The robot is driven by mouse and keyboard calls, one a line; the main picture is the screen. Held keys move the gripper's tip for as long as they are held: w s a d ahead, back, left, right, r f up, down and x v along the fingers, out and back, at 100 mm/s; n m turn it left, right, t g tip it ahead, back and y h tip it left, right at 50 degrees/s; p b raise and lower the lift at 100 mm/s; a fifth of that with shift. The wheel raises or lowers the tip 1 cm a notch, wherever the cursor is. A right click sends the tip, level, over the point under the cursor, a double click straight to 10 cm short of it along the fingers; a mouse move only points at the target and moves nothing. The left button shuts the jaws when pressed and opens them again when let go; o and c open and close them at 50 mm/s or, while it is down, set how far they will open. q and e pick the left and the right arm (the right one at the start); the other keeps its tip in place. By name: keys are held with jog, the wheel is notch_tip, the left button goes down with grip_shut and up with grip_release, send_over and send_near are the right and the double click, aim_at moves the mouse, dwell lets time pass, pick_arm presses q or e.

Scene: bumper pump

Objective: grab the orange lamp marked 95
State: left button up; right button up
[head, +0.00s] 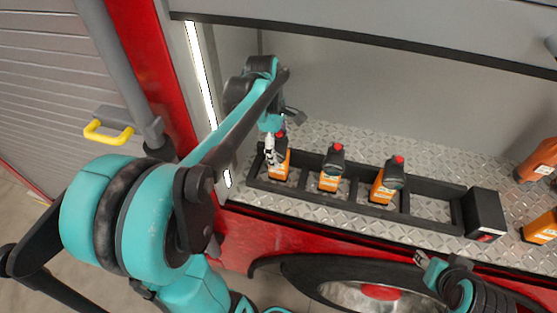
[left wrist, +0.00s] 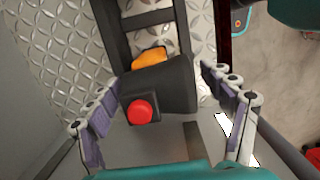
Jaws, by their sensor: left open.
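Three orange lamps with dark heads and red buttons stand in a black rack (head: 348,203): the left lamp (head: 279,165), the middle lamp (head: 329,182) and the right lamp (head: 379,190). Their labels are too small to read, so I cannot tell which is marked 95. My left gripper (head: 271,150) is at the left lamp, partly covering it. In the left wrist view, the open fingers (left wrist: 160,78) stand on either side of a lamp's dark head (left wrist: 168,84) with its red button (left wrist: 140,111); both fingers look apart from it. My right gripper (head: 428,268) shows only partly at the lower right.
The rack's right slot is empty. A black box (head: 484,214) stands at its right end. More orange items (head: 540,160) are at the right edge. The diamond-plate shelf (head: 440,165) is clear behind the rack. A bright-lit side wall (head: 207,90) is close on the left.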

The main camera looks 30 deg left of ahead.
pick_arm(q)
jog(key=shift+w+f, duration=0.15)
jog(key=shift+f, duration=0.6)
grip_shut()
jog(key=shift+r, duration=0.15)
